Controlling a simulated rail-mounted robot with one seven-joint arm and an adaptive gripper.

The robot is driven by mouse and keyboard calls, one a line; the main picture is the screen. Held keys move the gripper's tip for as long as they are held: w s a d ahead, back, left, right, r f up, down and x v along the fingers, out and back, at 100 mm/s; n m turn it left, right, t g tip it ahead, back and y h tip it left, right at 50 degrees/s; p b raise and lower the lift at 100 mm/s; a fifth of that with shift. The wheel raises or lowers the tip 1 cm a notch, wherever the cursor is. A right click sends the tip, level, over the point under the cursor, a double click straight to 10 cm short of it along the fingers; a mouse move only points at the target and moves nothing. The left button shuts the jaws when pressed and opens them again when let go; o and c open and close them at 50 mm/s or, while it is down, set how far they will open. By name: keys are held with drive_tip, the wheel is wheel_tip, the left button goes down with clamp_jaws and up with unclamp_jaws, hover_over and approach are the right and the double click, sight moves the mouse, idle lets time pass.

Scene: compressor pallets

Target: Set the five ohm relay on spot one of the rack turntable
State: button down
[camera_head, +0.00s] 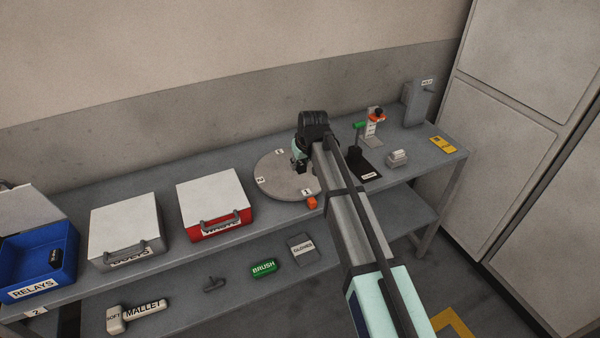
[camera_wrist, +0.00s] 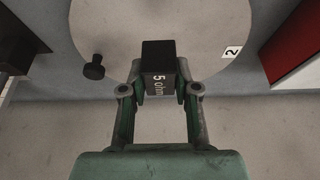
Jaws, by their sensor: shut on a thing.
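My gripper (camera_wrist: 159,82) is shut on a black block marked "5 ohm", the five ohm relay (camera_wrist: 158,58), in the wrist view. In the head view the relay (camera_head: 299,167) is a small dark shape under my gripper, over the turntable. The round grey rack turntable (camera_head: 277,187) has a "1" label, spot one (camera_head: 307,191), at its front right and a "2" label (camera_head: 261,180) at its left. A third label sits at the back. I cannot tell whether the relay touches the disc.
A black knob (camera_wrist: 94,67) stands on the disc in the wrist view. An orange block (camera_head: 312,203) is at the disc's front edge. A red-fronted box (camera_head: 213,207) stands to the left, and a blue relays bin (camera_head: 38,270) farther left. A dark stand (camera_head: 364,168) is to the right.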

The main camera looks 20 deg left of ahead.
sight(298, 180)
drive_tip(key=shift+f+p, duration=0.6)
drive_tip(key=shift+f, duration=2.3)
drive_tip(key=shift+f, duration=0.2)
drive_tip(key=c, duration=0.9)
unclamp_jaws()
drive_tip(key=shift+o, duration=0.2)
drive_tip(key=b+v, duration=0.3)
drive_tip(key=v, duration=0.9)
drive_tip(key=shift+r, duration=0.2)
